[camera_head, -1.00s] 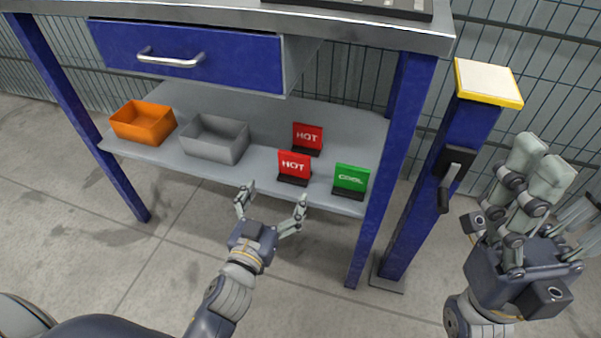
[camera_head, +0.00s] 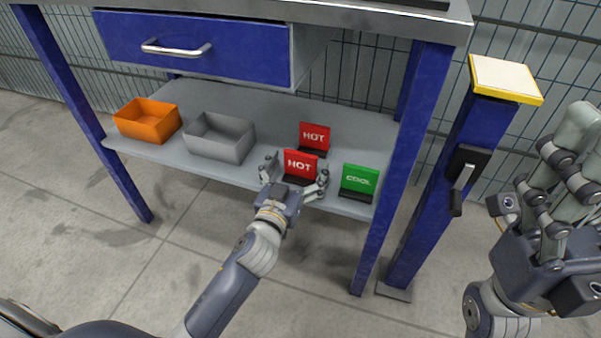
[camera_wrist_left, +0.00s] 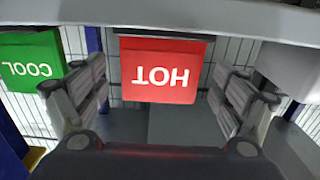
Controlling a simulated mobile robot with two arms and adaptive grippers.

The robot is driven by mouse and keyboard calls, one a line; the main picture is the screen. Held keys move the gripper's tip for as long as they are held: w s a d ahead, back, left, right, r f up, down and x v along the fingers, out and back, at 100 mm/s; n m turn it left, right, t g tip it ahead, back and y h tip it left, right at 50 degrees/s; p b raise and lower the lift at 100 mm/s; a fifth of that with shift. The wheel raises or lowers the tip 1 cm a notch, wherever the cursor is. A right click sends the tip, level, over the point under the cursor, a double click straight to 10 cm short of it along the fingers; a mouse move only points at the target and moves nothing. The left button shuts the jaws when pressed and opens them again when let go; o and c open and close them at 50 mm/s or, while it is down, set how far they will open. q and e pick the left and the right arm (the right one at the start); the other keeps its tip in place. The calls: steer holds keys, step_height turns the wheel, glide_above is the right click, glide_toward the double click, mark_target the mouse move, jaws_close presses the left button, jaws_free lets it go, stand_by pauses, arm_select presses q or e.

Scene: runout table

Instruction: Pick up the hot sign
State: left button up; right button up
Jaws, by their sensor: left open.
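Two red HOT signs on dark bases stand on the grey lower shelf (camera_head: 160,152). The front HOT sign (camera_head: 299,164) is between the spread fingers of my left gripper (camera_head: 296,176). The rear HOT sign (camera_head: 314,136) stands just behind it. A green COOL sign (camera_head: 359,180) stands to the right, close to the gripper's right finger. In the left wrist view the front HOT sign (camera_wrist_left: 162,72) appears upside down between the open fingers, with a gap on each side.
An orange bin (camera_head: 147,121) and a grey bin (camera_head: 220,138) stand on the shelf to the left. A blue drawer (camera_head: 195,48) hangs above the shelf. A blue table leg (camera_head: 398,170) and a blue post with a yellow-edged top (camera_head: 505,80) stand on the right.

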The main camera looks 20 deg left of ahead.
arm_select(q)
steer(key=shift+w, duration=0.85)
steer(key=c, duration=1.2)
steer(key=shift+r, duration=0.15)
